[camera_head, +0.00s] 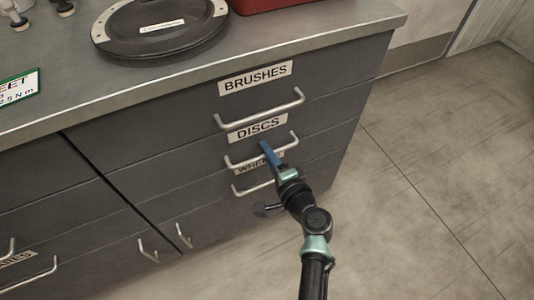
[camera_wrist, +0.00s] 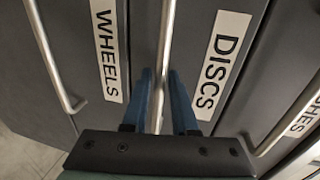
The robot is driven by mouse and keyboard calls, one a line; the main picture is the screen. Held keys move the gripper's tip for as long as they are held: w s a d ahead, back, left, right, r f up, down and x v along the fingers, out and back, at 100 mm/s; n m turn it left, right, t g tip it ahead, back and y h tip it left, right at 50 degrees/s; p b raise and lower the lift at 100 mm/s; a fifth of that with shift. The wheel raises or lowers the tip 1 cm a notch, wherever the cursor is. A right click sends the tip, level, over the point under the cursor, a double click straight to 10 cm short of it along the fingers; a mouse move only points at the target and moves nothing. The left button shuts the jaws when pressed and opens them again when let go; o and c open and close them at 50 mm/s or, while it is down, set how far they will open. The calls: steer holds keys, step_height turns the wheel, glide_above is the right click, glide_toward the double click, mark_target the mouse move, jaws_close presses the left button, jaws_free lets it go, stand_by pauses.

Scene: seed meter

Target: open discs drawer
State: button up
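The grey drawer with the DISCS label (camera_head: 257,128) is in the right-hand cabinet column, below the BRUSHES drawer. Its front looks flush with its neighbours. Its bar handle (camera_head: 235,163) runs just below the label. My gripper (camera_head: 264,146) is at the middle of this handle and partly hides it. In the wrist view, the handle (camera_wrist: 167,40) runs between the two blue fingers of my gripper (camera_wrist: 161,75), with a gap showing on each side. The fingers are apart, and I cannot tell whether either touches the bar.
The BRUSHES handle (camera_head: 260,111) is above and the WHEELS handle (camera_head: 240,190) close below. The WHEELS label (camera_wrist: 107,45) shows clearly in the wrist view. A black round lid (camera_head: 160,27) lies on the counter. Open floor (camera_head: 440,160) is at right.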

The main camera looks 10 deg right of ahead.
jaws_close()
stand_by(1.4)
